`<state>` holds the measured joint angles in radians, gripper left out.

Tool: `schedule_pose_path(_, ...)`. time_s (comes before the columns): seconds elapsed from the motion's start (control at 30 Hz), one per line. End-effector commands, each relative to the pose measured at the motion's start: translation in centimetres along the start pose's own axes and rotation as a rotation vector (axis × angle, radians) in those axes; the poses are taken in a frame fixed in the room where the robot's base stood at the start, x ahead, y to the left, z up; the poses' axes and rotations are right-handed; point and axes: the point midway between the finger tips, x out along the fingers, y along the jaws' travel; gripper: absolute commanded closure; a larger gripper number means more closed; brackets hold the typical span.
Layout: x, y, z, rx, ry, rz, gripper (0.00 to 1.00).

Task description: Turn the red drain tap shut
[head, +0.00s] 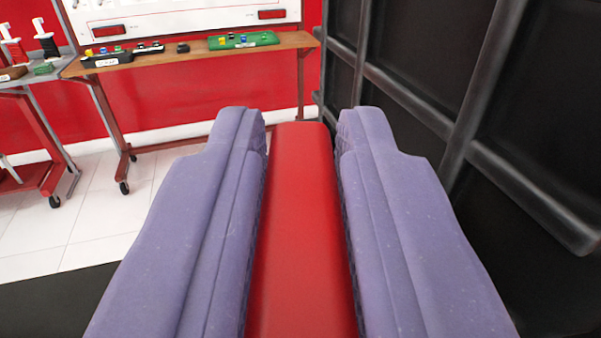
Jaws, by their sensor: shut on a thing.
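A red bar-shaped piece (300,230), which looks like the handle of the red drain tap, lies lengthwise between the two purple fingers of my gripper (302,135). The fingers press on its left and right sides along most of its length. Its rounded far end shows between the fingertips. Its near end runs out of the bottom of the head view. The tap's body and pipe are not visible, so I cannot tell how far it is turned.
A black ribbed panel (530,110) stands close on the right. Beyond my gripper, a wheeled wooden-topped bench (190,58) with small parts and a green tray (245,41) stands against a red wall (215,105). White floor tiles (110,205) are clear at left.

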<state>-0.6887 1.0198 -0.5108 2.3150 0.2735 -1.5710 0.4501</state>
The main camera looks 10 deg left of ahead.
Motion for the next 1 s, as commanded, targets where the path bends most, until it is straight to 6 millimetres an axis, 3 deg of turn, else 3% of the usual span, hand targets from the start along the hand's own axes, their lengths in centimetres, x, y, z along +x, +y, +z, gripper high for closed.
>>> schedule_pose_path(0.43,0.15,0.4,-0.11,-0.003,0.005,-0.258,1.0)
schedule_pose_path(1.0,0.24,0.32,-0.31,-0.003,0.008,-0.312,1.0)
